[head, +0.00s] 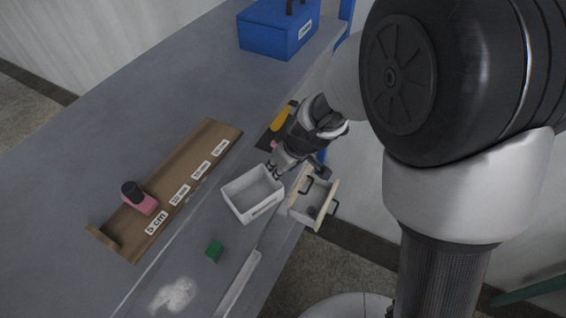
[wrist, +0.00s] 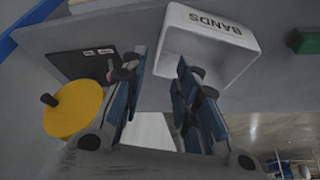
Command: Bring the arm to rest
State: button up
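My gripper (head: 278,168) hangs over the grey bench, close to the back corner of a white bin (head: 265,209). In the wrist view my gripper (wrist: 160,72) has its two dark fingers spread apart, with nothing held between them. The white bin (wrist: 185,38), marked BANDS, is beyond the right finger there. I cannot tell whether the finger touches it. My arm reaches in from the right of the head view.
A wood-edged box (head: 296,206) with black handles is beside the bin. A yellow disc (wrist: 72,112) and black panel (wrist: 70,66) lie near my left finger. A labelled wooden rack (head: 185,165), green block (head: 214,251) and blue toolbox (head: 270,40) are on the bench.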

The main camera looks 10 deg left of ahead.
jog(key=shift+v, duration=0.85)
